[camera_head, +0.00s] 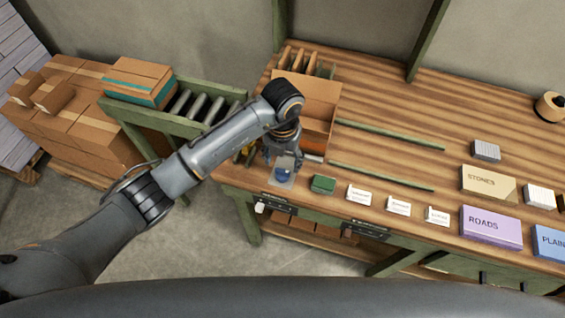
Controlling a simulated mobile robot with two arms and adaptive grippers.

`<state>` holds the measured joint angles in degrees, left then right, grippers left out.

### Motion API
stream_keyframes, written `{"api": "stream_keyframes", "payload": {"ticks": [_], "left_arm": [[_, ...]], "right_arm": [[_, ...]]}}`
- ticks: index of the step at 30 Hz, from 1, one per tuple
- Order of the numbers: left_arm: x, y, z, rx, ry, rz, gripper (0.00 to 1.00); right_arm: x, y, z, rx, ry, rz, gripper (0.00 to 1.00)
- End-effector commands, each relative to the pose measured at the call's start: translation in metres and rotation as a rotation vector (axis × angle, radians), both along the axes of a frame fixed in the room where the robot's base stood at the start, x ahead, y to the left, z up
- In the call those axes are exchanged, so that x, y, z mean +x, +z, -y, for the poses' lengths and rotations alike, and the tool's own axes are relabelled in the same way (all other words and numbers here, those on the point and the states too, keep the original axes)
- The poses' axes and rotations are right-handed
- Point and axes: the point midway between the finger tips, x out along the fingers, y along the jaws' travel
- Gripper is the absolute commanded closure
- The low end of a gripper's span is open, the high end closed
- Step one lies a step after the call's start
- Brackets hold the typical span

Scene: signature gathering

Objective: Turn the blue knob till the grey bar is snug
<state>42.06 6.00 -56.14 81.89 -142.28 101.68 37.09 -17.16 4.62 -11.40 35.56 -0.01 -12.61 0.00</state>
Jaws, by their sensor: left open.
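A small blue knob (283,173) is at the front left of the wooden workbench (400,200), on or above a pale grey plate-like piece. My left gripper (284,165) comes down from above, right at the knob. Its jaws are open, and the frame is too small to tell whether the fingers touch the knob. I cannot make out a separate grey bar; it may be hidden by the gripper and arm. My right gripper is out of view.
A green block (323,184) and several small white cards lie right of the knob. A cardboard box (318,95) stands behind my gripper. Two green rails lie on the bench. Stones (488,183) and Roads (490,227) boxes stand further right.

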Motion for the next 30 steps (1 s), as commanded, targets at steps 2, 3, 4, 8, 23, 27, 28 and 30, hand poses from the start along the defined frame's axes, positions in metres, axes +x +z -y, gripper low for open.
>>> {"api": "stream_keyframes", "payload": {"ticks": [2, 3, 4, 8, 23, 27, 28, 30], "left_arm": [[-0.002, -0.012, 0.000, 0.002, 0.001, -0.005, 0.38], [-0.001, -0.018, 0.000, 0.001, 0.001, -0.003, 0.38], [-0.001, -0.022, 0.000, 0.000, 0.000, -0.003, 0.38], [-0.001, -0.034, 0.000, -0.001, 0.000, -0.001, 0.38], [0.000, -0.039, 0.000, -0.001, -0.001, 0.001, 0.66], [0.000, -0.039, 0.000, -0.001, -0.001, 0.001, 0.92], [0.000, -0.039, 0.000, -0.001, -0.001, 0.001, 0.92], [0.000, -0.039, 0.000, -0.001, -0.002, 0.001, 0.92]], "right_arm": [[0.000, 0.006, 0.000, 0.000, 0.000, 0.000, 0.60], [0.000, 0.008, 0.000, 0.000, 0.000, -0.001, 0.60], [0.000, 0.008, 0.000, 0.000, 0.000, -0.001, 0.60], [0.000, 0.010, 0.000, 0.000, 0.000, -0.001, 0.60], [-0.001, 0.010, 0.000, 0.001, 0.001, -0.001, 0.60], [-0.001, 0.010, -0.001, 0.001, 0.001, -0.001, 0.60], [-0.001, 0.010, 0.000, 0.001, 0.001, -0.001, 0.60], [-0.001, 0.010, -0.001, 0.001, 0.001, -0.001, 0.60]]}}
